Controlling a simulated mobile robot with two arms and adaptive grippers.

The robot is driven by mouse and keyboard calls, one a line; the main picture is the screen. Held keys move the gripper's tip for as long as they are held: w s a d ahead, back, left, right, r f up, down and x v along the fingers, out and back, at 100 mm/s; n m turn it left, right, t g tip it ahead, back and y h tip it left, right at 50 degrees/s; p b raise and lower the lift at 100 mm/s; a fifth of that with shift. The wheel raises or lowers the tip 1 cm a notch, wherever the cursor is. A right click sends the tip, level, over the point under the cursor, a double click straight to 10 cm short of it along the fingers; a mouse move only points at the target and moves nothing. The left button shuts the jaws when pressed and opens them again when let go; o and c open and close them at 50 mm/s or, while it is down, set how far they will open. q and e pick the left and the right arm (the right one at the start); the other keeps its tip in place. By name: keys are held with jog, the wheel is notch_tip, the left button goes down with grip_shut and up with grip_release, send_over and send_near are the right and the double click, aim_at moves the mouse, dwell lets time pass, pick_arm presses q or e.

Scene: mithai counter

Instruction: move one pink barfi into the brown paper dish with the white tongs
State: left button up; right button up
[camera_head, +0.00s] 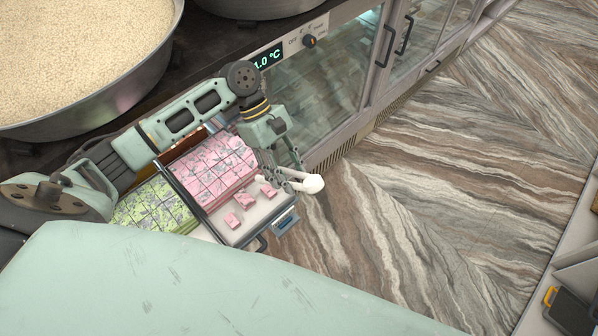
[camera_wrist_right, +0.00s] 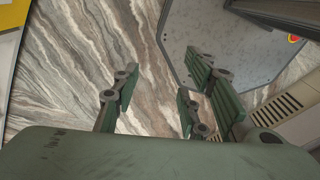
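Pink barfi (camera_head: 213,168) fills part of a tray in the head view as a cut slab with silvery flecks. A few loose pink pieces (camera_head: 244,199) lie on the bare pale front part of the tray (camera_head: 259,212). My left gripper (camera_head: 294,177) is over the tray's right edge, closed around a white object that looks like the white tongs (camera_head: 313,184). The tongs' far end is mostly hidden by the fingers and lies near the loose pieces. My right gripper (camera_wrist_right: 160,98) is open and empty in the right wrist view, above the floor. I cannot make out the brown paper dish.
Green barfi (camera_head: 155,207) lies left of the pink slab, under my left arm. A large metal pan of pale grains (camera_head: 80,55) stands on the dark counter. The glass-fronted display case (camera_head: 330,75) has door handles.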

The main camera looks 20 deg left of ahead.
pick_arm(q)
jog(key=shift+w+f, duration=0.15)
jog(key=shift+w, duration=0.05)
pick_arm(e)
jog(key=w, duration=0.5)
pick_arm(q)
jog(key=shift+s+f, duration=0.1)
jog(key=shift+f, duration=0.25)
notch_tip(320, 180, down, 9)
jog(key=b, duration=0.7)
pick_arm(e)
notch_tip(320, 180, down, 7)
jog(key=s, duration=0.2)
pick_arm(q)
jog(key=shift+o, duration=0.4)
